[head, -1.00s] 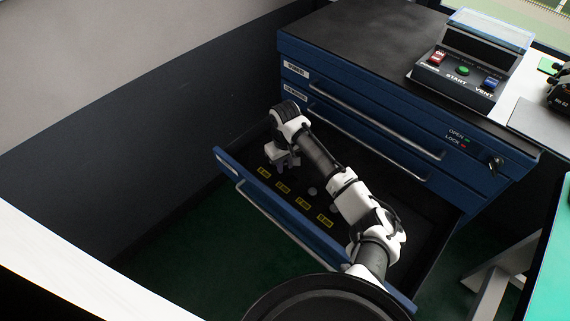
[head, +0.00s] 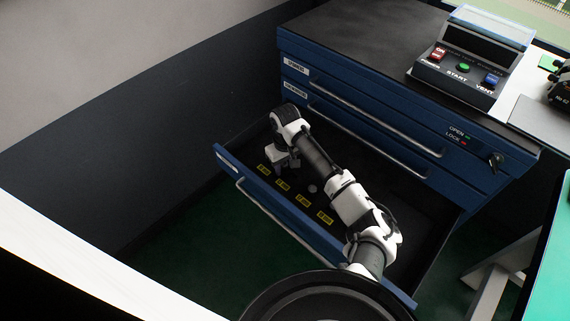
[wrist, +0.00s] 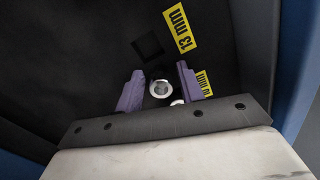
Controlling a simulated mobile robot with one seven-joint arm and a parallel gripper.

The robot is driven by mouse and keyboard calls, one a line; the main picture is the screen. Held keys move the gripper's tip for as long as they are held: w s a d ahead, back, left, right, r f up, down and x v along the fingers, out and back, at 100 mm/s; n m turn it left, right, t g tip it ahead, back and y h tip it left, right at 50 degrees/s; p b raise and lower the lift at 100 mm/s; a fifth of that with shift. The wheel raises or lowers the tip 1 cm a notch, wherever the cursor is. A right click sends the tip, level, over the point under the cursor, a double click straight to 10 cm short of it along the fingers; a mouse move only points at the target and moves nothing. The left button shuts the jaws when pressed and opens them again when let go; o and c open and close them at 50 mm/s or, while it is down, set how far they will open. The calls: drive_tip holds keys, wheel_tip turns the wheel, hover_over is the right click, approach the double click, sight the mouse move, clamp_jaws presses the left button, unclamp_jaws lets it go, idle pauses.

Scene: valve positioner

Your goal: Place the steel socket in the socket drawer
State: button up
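The socket drawer (head: 290,225) is pulled out, with yellow size labels along its front edge inside. My gripper (head: 282,162) is low inside its far-left part, beside the labels. In the wrist view the purple fingers of my gripper (wrist: 160,70) are spread apart. A round steel socket (wrist: 159,88) shows between them with a gap on either side. Whether it stands in a recess is hard to tell. A second round bright piece (wrist: 177,102) is partly hidden by my gripper. A small pale round piece (head: 312,189) shows in the drawer in the head view.
An empty square recess (wrist: 147,45) lies beside the 13 mm label (wrist: 181,27). The blue cabinet (head: 360,115) with shut upper drawers rises behind the open drawer. A control box (head: 465,65) stands on its top. A dark wall (head: 150,165) is at left.

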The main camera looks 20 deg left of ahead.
sight(285, 164)
drive_tip(key=shift+o, duration=0.3)
drive_tip(key=shift+r, duration=0.35)
wheel_tip(285, 164, up, 12)
drive_tip(key=b, duration=0.1)
drive_tip(key=shift+r+b, duration=0.25)
drive_tip(key=shift+b, duration=0.05)
